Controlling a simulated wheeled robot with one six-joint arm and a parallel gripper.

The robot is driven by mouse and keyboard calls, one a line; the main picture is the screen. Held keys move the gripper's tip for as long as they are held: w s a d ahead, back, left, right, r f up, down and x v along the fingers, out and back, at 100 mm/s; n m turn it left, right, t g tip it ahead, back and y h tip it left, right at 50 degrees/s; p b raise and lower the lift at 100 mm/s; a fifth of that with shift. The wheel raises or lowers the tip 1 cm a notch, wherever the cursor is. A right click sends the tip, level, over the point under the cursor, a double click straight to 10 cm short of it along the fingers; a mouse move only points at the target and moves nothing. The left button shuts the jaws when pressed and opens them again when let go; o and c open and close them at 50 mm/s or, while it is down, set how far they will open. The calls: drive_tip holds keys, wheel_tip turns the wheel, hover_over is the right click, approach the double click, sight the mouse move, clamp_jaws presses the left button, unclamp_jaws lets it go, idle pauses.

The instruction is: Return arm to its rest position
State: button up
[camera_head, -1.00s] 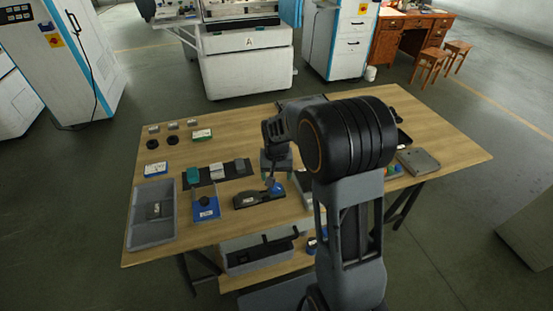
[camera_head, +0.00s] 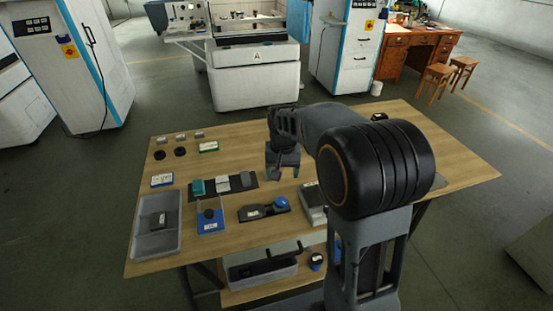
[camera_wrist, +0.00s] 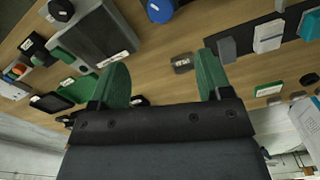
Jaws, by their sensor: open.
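My gripper (camera_head: 283,172) hangs above the middle of the wooden table (camera_head: 235,168) in the head view, at the end of my bent arm. In the wrist view, its two green fingers (camera_wrist: 160,88) stand wide apart with nothing between them. A small dark block (camera_wrist: 182,63) lies on the table beyond the fingers, clear of them. My arm hides much of the table's right side in the head view.
A grey tray (camera_head: 141,241) stands at the table's left. A lower shelf holds a grey bin (camera_head: 240,281). Machines stand behind.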

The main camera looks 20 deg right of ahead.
drive_tip(key=s+r+n+t+p, duration=0.1)
drive_tip(key=s+r, duration=0.2)
drive_tip(key=s, duration=0.5)
drive_tip(key=s+r+n+t+p, duration=0.1)
drive_tip(key=s+r+n+t, duration=0.1)
drive_tip(key=s, duration=0.7)
drive_tip(key=shift+a+r+p, duration=0.2)
drive_tip(key=shift+r+p, duration=0.2)
drive_tip(key=shift+r, duration=0.45)
